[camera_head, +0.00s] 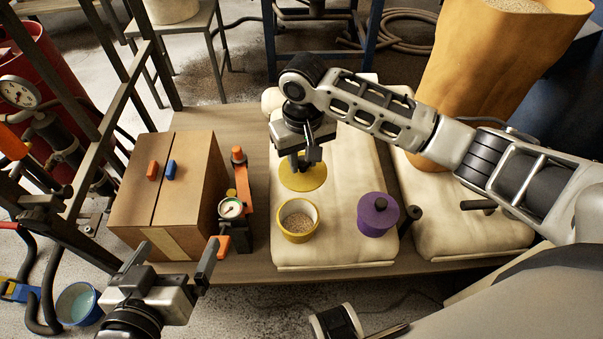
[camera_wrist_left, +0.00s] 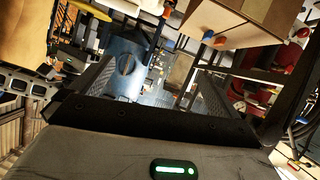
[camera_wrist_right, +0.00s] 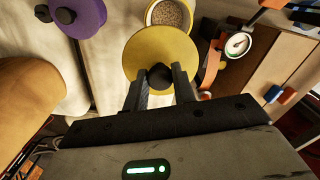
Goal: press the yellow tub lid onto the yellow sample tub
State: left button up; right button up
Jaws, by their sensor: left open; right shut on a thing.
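The yellow tub lid (camera_head: 303,177) is a flat yellow disc with a dark knob. My right gripper (camera_head: 306,160) is shut on the knob; the lid also shows in the right wrist view (camera_wrist_right: 160,55) between the fingertips (camera_wrist_right: 160,80). The yellow sample tub (camera_head: 298,221) stands upright and open on the pale sack, holding grainy material. The lid is behind the tub in the head view, apart from it. The tub's rim is partly hidden by the lid in the right wrist view (camera_wrist_right: 170,15). My left gripper (camera_head: 174,254) is open and empty in front of the cardboard box.
A purple lidded tub (camera_head: 377,214) stands right of the yellow tub on the same sack (camera_head: 335,250). A dial gauge with orange parts (camera_head: 231,208) stands left of it. The cardboard box (camera_head: 190,190) carries an orange and a blue piece. A large tan sack (camera_head: 480,80) stands at the back right.

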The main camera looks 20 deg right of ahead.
aim_at(298, 185)
jog(key=shift+n, duration=0.9)
jog(key=s+f+p, duration=0.1)
jog(key=f, duration=0.1)
jog(key=s+a+f+p, duration=0.1)
jog(key=f, duration=0.1)
jog(key=s+a+f+p, duration=0.1)
jog(key=f+p, duration=0.1)
jog(key=shift+a+f, duration=0.1)
jog(key=shift+f, duration=0.25)
pick_arm(q)
jog(key=shift+y, duration=0.6)
jog(key=a+r, duration=0.1)
jog(key=s+a+r, duration=0.1)
jog(key=r, duration=0.1)
jog(key=shift+s+r, duration=0.1)
jog(key=shift+r, duration=0.2)
pick_arm(e)
jog(key=shift+f, duration=0.25)
jog(key=shift+r+p, duration=0.2)
jog(key=shift+p, duration=0.25)
pick_arm(q)
jog(key=shift+d+f+g+b, duration=0.2)
jog(key=shift+f+g+b, duration=0.2)
jog(key=shift+f+b, duration=0.5)
pick_arm(e)
notch_tip(298, 185, down, 4)
jog(key=shift+f, duration=0.25)
pick_arm(q)
jog(key=shift+a+r, duration=0.2)
jog(key=shift+r, duration=0.35)
